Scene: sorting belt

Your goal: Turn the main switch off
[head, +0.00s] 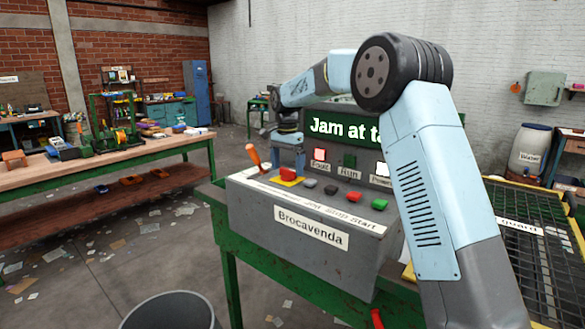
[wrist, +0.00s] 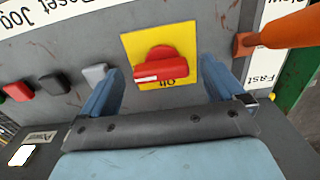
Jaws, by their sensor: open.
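The main switch is a red rotary knob (wrist: 165,66) on a yellow plate (wrist: 131,43), with the word Off partly visible at the plate's edge. The knob's handle lies crosswise in the wrist view, not toward that word. In the head view the knob (head: 287,174) is at the left end of the grey control panel (head: 262,207). My gripper (wrist: 162,68) is open, with one blue finger on either side of the knob. I see gaps between fingers and knob, and cannot tell contact. In the head view my gripper (head: 289,160) is just behind the knob.
An orange lever (head: 253,154) stands left of the switch, close to one finger in the wrist view. Grey, black, red and green buttons run along the panel to the right. The Fault lamp (head: 319,154) and Power lamp (head: 382,169) are lit; the Run lamp (head: 350,160) is dark.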

